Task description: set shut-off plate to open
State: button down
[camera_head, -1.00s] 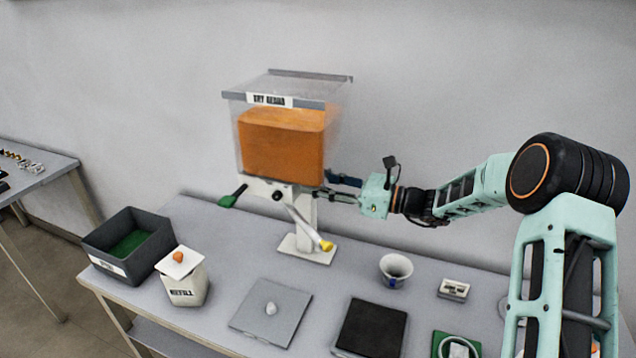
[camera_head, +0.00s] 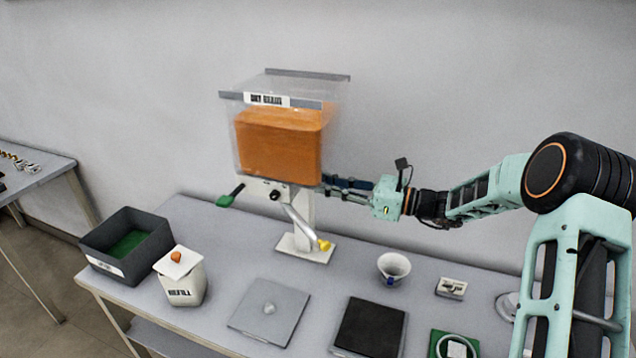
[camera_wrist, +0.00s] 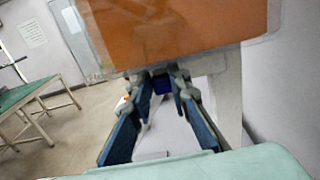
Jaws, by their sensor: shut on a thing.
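The dispenser's clear hopper (camera_head: 333,125) holds an orange block and stands on a white post over the table. My gripper (camera_head: 328,187) is at the right side of the hopper's underside, reaching in from the right. In the wrist view, its blue-padded fingers (camera_wrist: 163,85) close on a small dark blue piece (camera_wrist: 161,84) just under the orange-filled hopper (camera_wrist: 180,30). This piece looks like the tab of the shut-off plate. The plate itself is hidden by the hopper and the fingers, so I cannot tell its position.
On the table are a grey bin (camera_head: 93,246), a refill jar (camera_head: 181,287), a grey lidded plate (camera_head: 285,314), a black pad (camera_head: 370,327) and a white cup (camera_head: 394,267).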

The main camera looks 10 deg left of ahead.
jog(key=shift+f, duration=0.1)
jog(key=c, duration=1.8)
grip_release()
jog(key=shift+d, duration=0.15)
jog(key=s+d, duration=0.1)
jog(key=d, duration=1.1)
jog(key=shift+s, duration=0.35)
jog(key=shift+a, duration=0.15)
